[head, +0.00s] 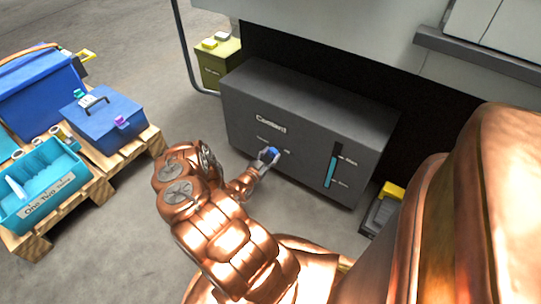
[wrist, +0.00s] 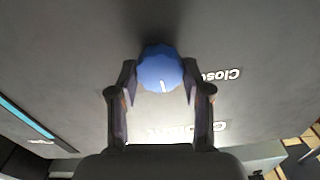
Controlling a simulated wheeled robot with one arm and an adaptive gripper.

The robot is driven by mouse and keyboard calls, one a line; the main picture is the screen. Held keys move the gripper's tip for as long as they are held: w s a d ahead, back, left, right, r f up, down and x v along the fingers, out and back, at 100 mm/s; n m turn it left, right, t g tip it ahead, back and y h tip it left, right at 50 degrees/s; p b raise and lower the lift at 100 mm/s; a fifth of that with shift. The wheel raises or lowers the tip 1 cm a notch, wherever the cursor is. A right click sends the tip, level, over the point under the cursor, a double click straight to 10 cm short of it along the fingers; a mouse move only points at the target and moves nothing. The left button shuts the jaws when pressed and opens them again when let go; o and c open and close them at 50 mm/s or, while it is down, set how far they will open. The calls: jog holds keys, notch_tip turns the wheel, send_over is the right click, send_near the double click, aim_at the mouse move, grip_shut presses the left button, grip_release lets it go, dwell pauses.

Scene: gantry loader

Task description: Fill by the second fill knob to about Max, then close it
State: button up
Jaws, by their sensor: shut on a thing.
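A blue fill knob (head: 272,151) is on the front of the dark grey coolant tank (head: 300,130). It is the only knob I can make out. My gripper (head: 266,158) is at the knob. In the wrist view the knob (wrist: 160,68) sits between the two fingers of my gripper (wrist: 160,82), which are shut on it. Its white pointer line faces down in that picture, away from the upside-down "Close" label (wrist: 222,76) at right.
An olive box (head: 218,65) stands behind the tank. A yellow-topped pedal-like item (head: 392,190) lies at right.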

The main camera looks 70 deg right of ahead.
jog(key=n, duration=0.4)
jog(key=shift+n, duration=0.3)
jog(key=shift+f+n, duration=0.1)
jog(key=shift+n, duration=1.8)
jog(key=o, duration=1.2)
jog(key=shift+c, duration=0.2)
jog(key=shift+w+a, duration=0.1)
jog(key=shift+a, duration=0.05)
jog(key=v, duration=1.2)
